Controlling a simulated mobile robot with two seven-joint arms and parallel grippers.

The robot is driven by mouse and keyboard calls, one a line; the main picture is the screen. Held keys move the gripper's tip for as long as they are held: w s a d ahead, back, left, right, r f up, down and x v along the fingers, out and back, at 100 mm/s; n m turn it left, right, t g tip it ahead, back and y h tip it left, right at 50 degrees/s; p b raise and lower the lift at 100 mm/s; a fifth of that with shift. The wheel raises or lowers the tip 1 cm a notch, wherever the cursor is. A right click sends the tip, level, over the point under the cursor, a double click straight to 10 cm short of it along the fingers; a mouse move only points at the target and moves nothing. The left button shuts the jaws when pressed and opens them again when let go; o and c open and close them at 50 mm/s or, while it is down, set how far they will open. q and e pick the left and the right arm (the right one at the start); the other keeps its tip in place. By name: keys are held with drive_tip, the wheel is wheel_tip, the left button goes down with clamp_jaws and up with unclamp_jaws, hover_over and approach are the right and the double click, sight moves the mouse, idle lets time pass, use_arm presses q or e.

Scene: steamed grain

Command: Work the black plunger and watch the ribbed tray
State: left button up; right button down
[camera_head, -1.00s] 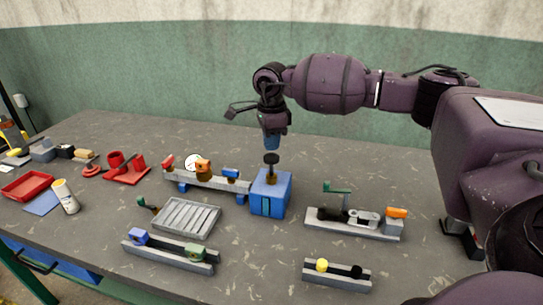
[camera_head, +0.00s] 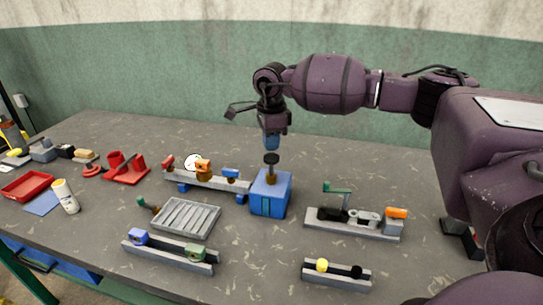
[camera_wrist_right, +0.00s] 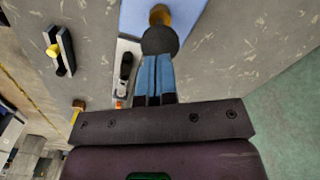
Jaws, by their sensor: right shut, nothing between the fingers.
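The black plunger (camera_head: 271,158) stands upright on a brass stem on top of the blue box (camera_head: 270,194). My right gripper (camera_head: 272,142) points straight down just above the plunger, its blue fingers shut and empty. In the right wrist view the shut fingertips (camera_wrist_right: 158,58) lie over the edge of the black plunger knob (camera_wrist_right: 160,40); whether they touch it I cannot tell. The ribbed tray (camera_head: 185,217) is a grey slatted tray lying flat on the table, left of the blue box, and looks empty. My left gripper is not in view.
A grey rail with orange and blue blocks (camera_head: 206,180) adjoins the blue box on its left. A fixture with a green lever (camera_head: 352,222) stands to the right. Two low rails (camera_head: 170,250) (camera_head: 336,275) lie in front. Red parts and a bottle (camera_head: 66,196) sit at left.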

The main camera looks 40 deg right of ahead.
sight(272, 157)
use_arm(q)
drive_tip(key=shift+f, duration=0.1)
use_arm(e)
drive_tip(key=shift+f, duration=0.15)
drive_tip(key=shift+f+b, duration=0.55)
drive_tip(key=shift+f, duration=0.85)
drive_tip(key=shift+f+b, duration=0.5)
drive_tip(key=shift+f, duration=0.85)
drive_tip(key=shift+r+p, duration=1.4)
drive_tip(key=shift+r, duration=2.5)
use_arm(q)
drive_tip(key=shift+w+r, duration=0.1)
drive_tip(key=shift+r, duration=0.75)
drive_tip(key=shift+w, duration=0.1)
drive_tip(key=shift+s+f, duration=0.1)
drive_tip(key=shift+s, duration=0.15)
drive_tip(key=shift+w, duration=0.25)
